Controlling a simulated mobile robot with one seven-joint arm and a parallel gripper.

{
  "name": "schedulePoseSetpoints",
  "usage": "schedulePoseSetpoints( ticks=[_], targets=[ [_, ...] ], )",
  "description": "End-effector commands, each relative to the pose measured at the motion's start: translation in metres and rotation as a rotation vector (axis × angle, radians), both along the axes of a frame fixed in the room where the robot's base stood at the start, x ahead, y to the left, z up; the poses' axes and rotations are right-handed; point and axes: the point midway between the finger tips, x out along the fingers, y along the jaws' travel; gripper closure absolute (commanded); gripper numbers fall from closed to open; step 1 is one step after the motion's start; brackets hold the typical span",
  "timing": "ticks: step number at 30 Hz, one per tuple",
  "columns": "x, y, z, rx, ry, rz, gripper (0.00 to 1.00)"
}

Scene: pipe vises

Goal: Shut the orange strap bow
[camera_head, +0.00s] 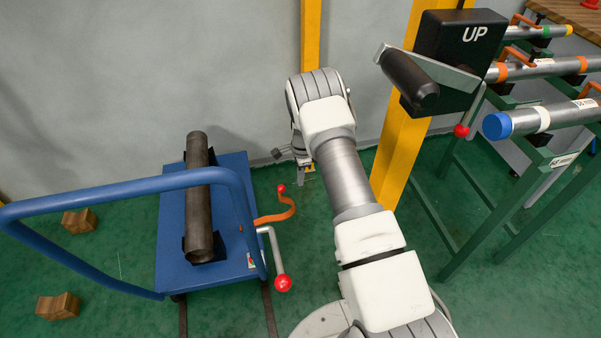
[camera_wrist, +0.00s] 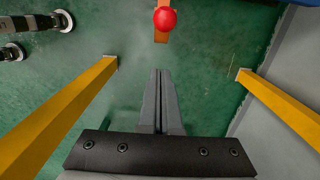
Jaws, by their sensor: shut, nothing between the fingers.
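The orange strap bow (camera_head: 284,211) sticks out from the right side of the blue cart in the head view, curving upward to a red ball knob (camera_head: 281,188). It stands away from the dark pipe (camera_head: 199,195), which lies in dark cradles on the cart. In the wrist view the red knob (camera_wrist: 165,18) and a short piece of the orange strap (camera_wrist: 161,37) show at the top, beyond my fingertips. My gripper (camera_head: 306,172) is to the right of the knob, apart from it. Its fingers (camera_wrist: 159,72) are shut and empty.
The blue cart (camera_head: 235,167) has a tall blue handrail (camera_head: 120,194) and a grey lever with a red ball (camera_head: 282,283). A yellow post (camera_head: 399,145) carries a black box marked UP (camera_head: 459,42). A green rack (camera_head: 456,215) of pipes stands right. Wooden blocks (camera_head: 79,221) lie left.

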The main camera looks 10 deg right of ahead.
Motion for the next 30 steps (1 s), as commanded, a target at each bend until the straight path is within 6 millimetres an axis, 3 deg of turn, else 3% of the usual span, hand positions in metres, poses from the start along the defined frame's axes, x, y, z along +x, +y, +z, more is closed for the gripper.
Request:
schedulePoseSetpoints(
  ticks=[1, 5, 7, 12, 30],
  targets=[
    [-0.001, 0.0, -0.018, 0.0, 0.002, 0.0, 1.0],
    [-0.001, 0.002, -0.046, 0.0, 0.002, 0.0, 1.0],
    [0.002, 0.017, -0.034, 0.001, -0.004, 0.004, 1.0],
    [0.0, 0.036, -0.026, 0.0, -0.001, 0.002, 1.0],
    [0.0, 0.046, -0.018, -0.025, 0.003, 0.004, 1.0]
  ],
)
